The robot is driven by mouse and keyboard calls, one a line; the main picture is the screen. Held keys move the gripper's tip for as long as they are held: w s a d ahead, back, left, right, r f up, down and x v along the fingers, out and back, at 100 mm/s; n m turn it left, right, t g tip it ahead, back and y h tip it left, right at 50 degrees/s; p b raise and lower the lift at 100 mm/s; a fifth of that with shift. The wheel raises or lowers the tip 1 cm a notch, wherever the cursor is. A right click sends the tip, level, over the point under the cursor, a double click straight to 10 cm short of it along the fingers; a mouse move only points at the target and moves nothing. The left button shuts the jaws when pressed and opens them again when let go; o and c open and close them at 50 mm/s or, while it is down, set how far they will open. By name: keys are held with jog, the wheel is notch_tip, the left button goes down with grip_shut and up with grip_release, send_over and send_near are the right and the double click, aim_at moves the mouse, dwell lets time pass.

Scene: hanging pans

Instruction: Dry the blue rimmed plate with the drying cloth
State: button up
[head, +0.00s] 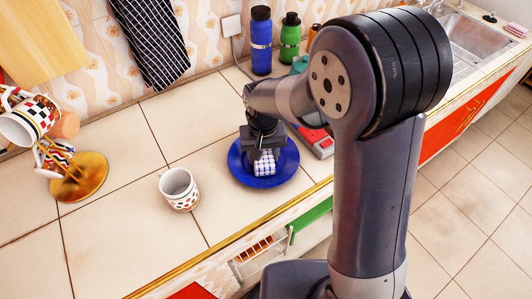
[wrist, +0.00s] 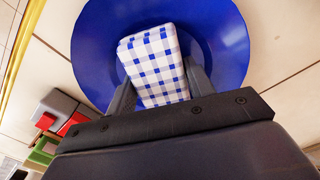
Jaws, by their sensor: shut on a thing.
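The blue rimmed plate (head: 284,172) lies on the tiled counter near its front edge. It also fills the upper middle of the wrist view (wrist: 95,50). The drying cloth (wrist: 155,62) is a block-like folded shape, white with blue checks. In the head view the cloth (head: 265,163) is over the middle of the plate. My gripper (wrist: 158,92) is shut on the cloth, one finger on each side of it. The gripper points down over the plate in the head view (head: 263,148). Whether the cloth touches the plate I cannot tell.
A patterned mug (head: 179,189) stands left of the plate. A mug holder with a golden base (head: 80,178) is farther left. Blue (head: 261,42) and green (head: 290,38) bottles stand at the back wall. A sink (head: 470,45) is at the far right. Counter between mug and wall is clear.

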jog(key=shift+s+a+r, duration=0.1)
jog(key=shift+s+a, duration=0.1)
jog(key=shift+a, duration=0.7)
jog(key=shift+w+d+f, duration=0.1)
jog(key=shift+d+f, duration=0.1)
jog(key=shift+d, duration=0.55)
jog(key=shift+w+d+r, duration=0.2)
jog(key=shift+d, duration=0.55)
jog(key=shift+s+a+f, duration=0.2)
jog(key=shift+a, duration=0.55)
jog(key=shift+r, duration=0.1)
notch_tip(320, 180, up, 8)
jog(key=p, duration=0.6)
